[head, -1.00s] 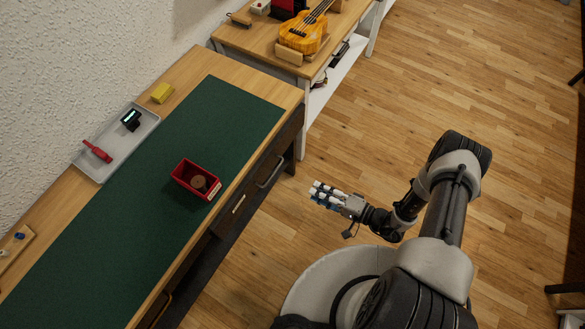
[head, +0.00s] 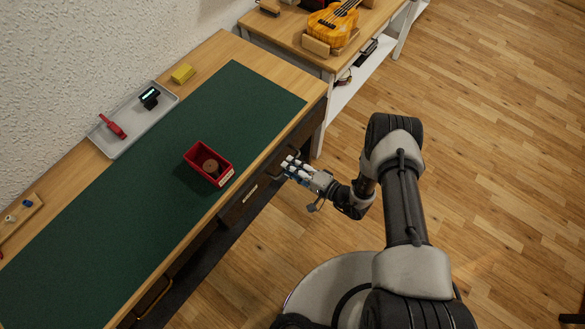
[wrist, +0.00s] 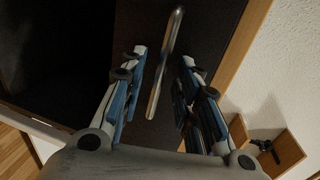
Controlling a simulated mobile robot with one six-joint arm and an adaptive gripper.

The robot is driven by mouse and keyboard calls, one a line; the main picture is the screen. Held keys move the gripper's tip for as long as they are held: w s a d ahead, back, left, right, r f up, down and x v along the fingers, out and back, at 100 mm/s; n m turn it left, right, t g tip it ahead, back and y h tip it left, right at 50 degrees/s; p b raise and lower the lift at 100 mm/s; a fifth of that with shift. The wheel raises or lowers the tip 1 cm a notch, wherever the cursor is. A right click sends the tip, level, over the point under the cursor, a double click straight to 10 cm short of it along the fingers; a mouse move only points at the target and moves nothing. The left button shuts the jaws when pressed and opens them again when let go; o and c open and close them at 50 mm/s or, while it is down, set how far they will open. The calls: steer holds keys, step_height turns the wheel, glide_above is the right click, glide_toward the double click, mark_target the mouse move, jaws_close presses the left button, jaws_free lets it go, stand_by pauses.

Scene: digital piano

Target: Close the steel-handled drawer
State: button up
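The steel handle (wrist: 166,70) is a slim metal bar on a dark drawer front (wrist: 205,30) in the wrist view. My gripper (wrist: 164,58) is open, with one finger on each side of the bar in that picture. Contact or the gap in depth cannot be told. In the head view my gripper (head: 288,168) is at the right end of the bench front, and its fingers partly hide the steel handle (head: 297,151). How far the drawer stands out is not clear.
The bench has a green mat (head: 110,225), a red bin (head: 190,154) holding a brown round thing, a grey tray (head: 128,140) and a yellow block (head: 182,73). A brass-coloured handle (head: 153,297) is lower left. A ukulele (head: 330,20) lies on the bench behind.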

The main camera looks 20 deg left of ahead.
steer(key=shift+a, duration=0.1)
steer(key=shift+c, duration=0.4)
jaws_close()
stand_by(0.3)
